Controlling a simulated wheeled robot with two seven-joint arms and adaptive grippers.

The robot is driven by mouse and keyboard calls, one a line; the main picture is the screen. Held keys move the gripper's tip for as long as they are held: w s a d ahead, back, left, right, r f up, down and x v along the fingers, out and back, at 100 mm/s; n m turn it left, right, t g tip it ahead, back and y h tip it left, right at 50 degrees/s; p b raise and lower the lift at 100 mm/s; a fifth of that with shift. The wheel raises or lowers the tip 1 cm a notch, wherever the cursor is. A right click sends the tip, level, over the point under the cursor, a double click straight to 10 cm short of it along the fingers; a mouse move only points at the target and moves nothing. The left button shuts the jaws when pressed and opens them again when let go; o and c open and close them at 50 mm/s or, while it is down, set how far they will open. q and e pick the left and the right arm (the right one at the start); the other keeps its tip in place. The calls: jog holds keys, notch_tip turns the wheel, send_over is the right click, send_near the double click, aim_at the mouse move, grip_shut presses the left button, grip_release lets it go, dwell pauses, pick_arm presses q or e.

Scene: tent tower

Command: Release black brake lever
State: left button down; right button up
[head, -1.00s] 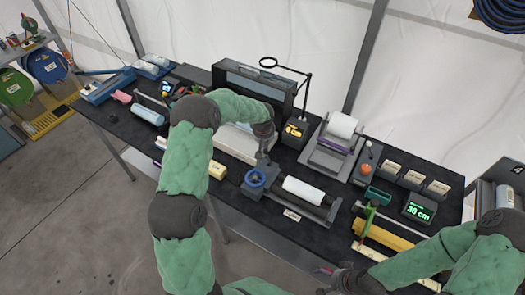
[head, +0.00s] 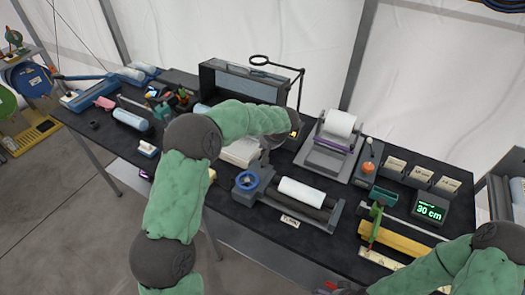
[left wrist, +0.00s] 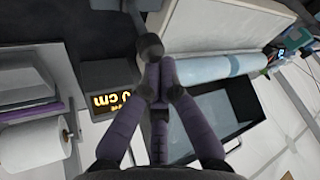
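A dark lever with a round black knob (left wrist: 149,45) shows in the left wrist view, just ahead of my fingertips. I take it to be the black brake lever. My left gripper (left wrist: 160,75) has its two purple fingers close together, with nothing visible between them. The knob is at or just beyond the tips; contact cannot be told. In the head view my left gripper (head: 264,160) is over the back of the roller unit (head: 312,208) with the blue handwheel (head: 247,181), and the lever is hard to make out. My right gripper (head: 345,289) is at the bottom edge, its fingers unclear.
A white roll in a stand (head: 338,124), a magnifier (head: 260,59) and a green-lit display (head: 431,211) stand around the roller unit. A yellow block (head: 392,240) is at right. An open dark case (head: 245,82) stands behind my left arm. The bench is crowded.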

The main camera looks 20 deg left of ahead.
pick_arm(q)
jog(key=shift+s+d+f+y+b, duration=0.15)
jog(key=shift+d+y+b, duration=0.4)
jog(key=shift+b, duration=0.95)
jog(key=shift+d+f+y+b, duration=0.2)
jog(key=shift+d+y+b, duration=0.35)
jog(key=shift+b, duration=0.9)
jog(key=shift+d+y+b, duration=0.3)
jog(key=shift+d+b, duration=0.1)
jog(key=shift+b, duration=0.4)
jog(key=shift+r, duration=0.4)
jog(key=shift+r, duration=0.7)
